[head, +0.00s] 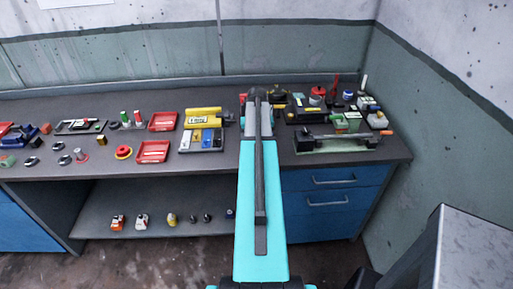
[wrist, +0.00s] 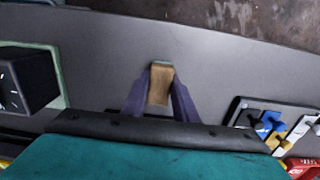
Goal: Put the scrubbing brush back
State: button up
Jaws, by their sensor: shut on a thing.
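My gripper (wrist: 158,98) shows in the wrist view as two dark purple fingers. They are shut on a wooden brown piece with a pale teal end, which I take to be the scrubbing brush (wrist: 159,84). Its bristles cannot be made out. The brush is over the grey bench top, near the bench edge; whether it touches the surface I cannot tell. In the head view my own teal arm hides the gripper and the brush. No empty place for the brush can be clearly picked out.
On the grey bench (head: 95,165), a tray of coloured pieces (head: 187,140) lies left of my arm, and a long fixture on a green base (head: 338,143) lies right. Red trays (head: 153,152) stand further left. Crowded small items (head: 318,97) fill the back right. Blue drawers (head: 335,198) are below.

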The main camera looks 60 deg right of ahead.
jog(key=shift+f, duration=0.15)
jog(key=o, duration=1)
jog(key=shift+c, duration=0.2)
jog(key=shift+r, duration=0.25)
notch_tip(320, 180, up, 12)
jog(key=b, duration=0.3)
jog(key=shift+b, duration=0.4)
jog(key=shift+f, duration=0.1)
